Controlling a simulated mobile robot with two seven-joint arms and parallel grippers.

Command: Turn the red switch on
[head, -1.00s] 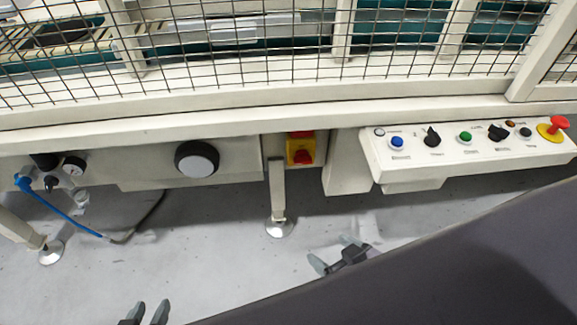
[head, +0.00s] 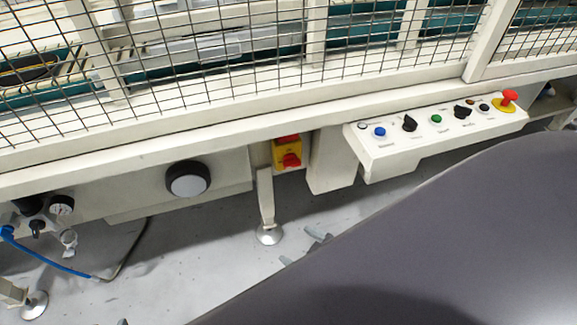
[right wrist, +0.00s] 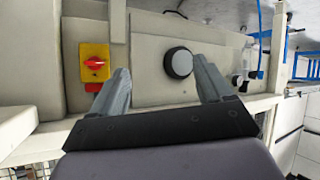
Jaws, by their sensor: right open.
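The red rotary switch (head: 291,160) sits on a yellow plate (head: 280,153) under the machine's front beam, beside a support leg. It also shows in the right wrist view (right wrist: 94,62), left of the fingers, its handle lying roughly sideways. My right gripper (head: 302,248) is open and empty, below the switch in the head view and apart from it. Its two spread fingers show in the right wrist view (right wrist: 160,66). My own dark arm link hides the rest of it. Only a tip of my left gripper (head: 122,322) shows at the bottom edge.
A control box (head: 400,150) with buttons, knobs and a red emergency stop (head: 508,98) juts out right of the switch. A round black-and-white knob (head: 188,180) is to the left. A wire mesh guard rises above.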

